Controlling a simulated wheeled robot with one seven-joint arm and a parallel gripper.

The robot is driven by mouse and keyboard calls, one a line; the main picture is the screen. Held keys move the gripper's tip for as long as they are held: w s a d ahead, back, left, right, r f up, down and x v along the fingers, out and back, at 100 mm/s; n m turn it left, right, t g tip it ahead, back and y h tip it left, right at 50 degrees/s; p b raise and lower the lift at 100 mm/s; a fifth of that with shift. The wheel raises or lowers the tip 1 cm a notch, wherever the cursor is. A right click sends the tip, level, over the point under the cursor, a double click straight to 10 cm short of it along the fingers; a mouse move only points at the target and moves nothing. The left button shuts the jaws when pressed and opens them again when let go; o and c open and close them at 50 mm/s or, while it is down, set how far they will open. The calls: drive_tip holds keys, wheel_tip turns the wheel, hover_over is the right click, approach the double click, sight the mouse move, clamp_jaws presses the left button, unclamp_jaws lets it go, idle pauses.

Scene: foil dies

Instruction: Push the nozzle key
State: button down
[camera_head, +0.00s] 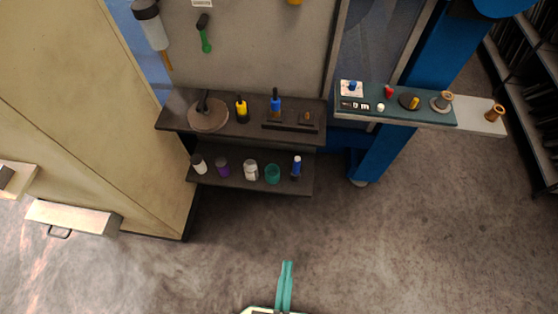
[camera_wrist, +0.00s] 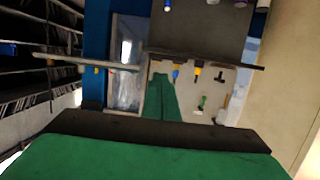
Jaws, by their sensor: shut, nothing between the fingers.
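The teal-topped ledge (camera_head: 425,112) at the upper right carries small controls. On it are a blue knob on a white plate (camera_head: 347,94), a red piece (camera_head: 389,92) and a yellow piece on a dark disc (camera_head: 408,101). I cannot tell which of these, if any, is the nozzle key. My gripper (camera_head: 287,266), with green fingers, is at the bottom centre over bare floor, well short of the shelves and ledge. The fingers are shut and empty. In the wrist view the gripper (camera_wrist: 161,77) points toward the bench, which appears upside down there.
An upper dark shelf (camera_head: 180,123) holds a round stand and several bottles. A lower shelf (camera_head: 230,185) holds several jars. A cream cabinet (camera_head: 90,80) stands at left, with a drawer (camera_head: 90,217) sticking out. A blue post (camera_head: 375,150) stands under the ledge. The floor (camera_head: 400,240) is clear.

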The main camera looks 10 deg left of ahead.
drive_tip(key=shift+a, duration=0.2)
drive_tip(key=w+f, duration=0.9)
drive_tip(key=w, duration=0.4)
drive_tip(key=w+f, duration=0.9)
drive_tip(key=w, duration=0.3)
drive_tip(key=r+x, duration=0.1)
drive_tip(key=x, duration=1)
drive_tip(key=shift+w+a, duration=0.2)
drive_tip(key=shift+w, duration=0.1)
hover_over(298, 159)
drive_tip(key=f+v, duration=0.1)
drive_tip(key=v, duration=0.1)
drive_tip(key=f, duration=0.2)
drive_tip(key=shift+s+a+f, duration=0.1)
drive_tip(key=shift+s+f, duration=0.05)
drive_tip(key=shift+f, duration=0.8)
drive_tip(key=shift+s+f, duration=0.2)
drive_tip(key=shift+f, duration=0.75)
